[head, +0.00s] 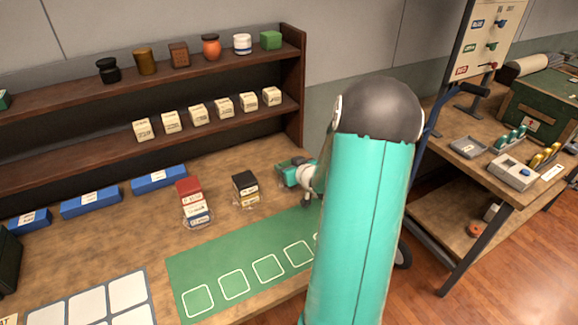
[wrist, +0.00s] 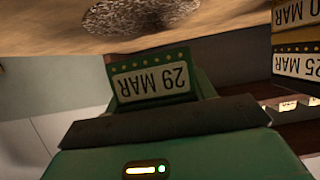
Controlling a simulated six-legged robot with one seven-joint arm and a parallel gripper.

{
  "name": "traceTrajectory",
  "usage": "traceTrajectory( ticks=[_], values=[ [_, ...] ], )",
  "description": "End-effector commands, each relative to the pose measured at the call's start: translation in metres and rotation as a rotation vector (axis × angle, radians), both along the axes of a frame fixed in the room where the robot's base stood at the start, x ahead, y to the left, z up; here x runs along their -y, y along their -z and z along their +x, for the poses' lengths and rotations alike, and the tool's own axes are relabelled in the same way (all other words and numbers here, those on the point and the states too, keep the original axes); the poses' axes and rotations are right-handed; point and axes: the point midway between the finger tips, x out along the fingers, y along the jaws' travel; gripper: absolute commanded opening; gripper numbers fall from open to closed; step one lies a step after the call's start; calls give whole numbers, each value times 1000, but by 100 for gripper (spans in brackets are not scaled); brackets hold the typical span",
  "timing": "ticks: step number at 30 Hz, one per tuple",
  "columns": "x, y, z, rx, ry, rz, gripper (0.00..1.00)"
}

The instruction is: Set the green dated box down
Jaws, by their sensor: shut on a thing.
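The green dated box (wrist: 150,78) shows in the wrist view with its label reading 29 MAR upside down. My gripper (wrist: 165,122) is shut on it. The tan tabletop and a dark speckled round patch (wrist: 145,18) lie close to the box in that view; whether the box touches the table I cannot tell. In the head view my gripper (head: 292,172) is low over the table, right of a black and yellow stack of dated boxes (head: 245,187). My arm partly blocks that area, and the held box is hard to make out there.
A red, white and blue stack (head: 192,202) stands left of the black and yellow one. A green mat (head: 220,262) with white outlined squares lies in front. Blue trays (head: 158,180) line the shelf (head: 60,178) base. A side table (head: 455,135) stands at right.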

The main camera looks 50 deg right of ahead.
Motion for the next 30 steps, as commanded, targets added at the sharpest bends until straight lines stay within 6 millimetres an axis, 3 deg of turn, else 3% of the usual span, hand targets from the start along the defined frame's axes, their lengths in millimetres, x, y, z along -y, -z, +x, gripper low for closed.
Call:
traceTrajectory(
  ticks=[23, 24, 27, 30],
  values=[
    [0, 12, 0, 1, 0, 0, 26],
    [0, 13, 0, 0, 0, 0, 61],
    [0, 13, 0, 0, 0, 0, 77],
    [0, 13, 0, -1, 0, 0, 77]
  ],
)
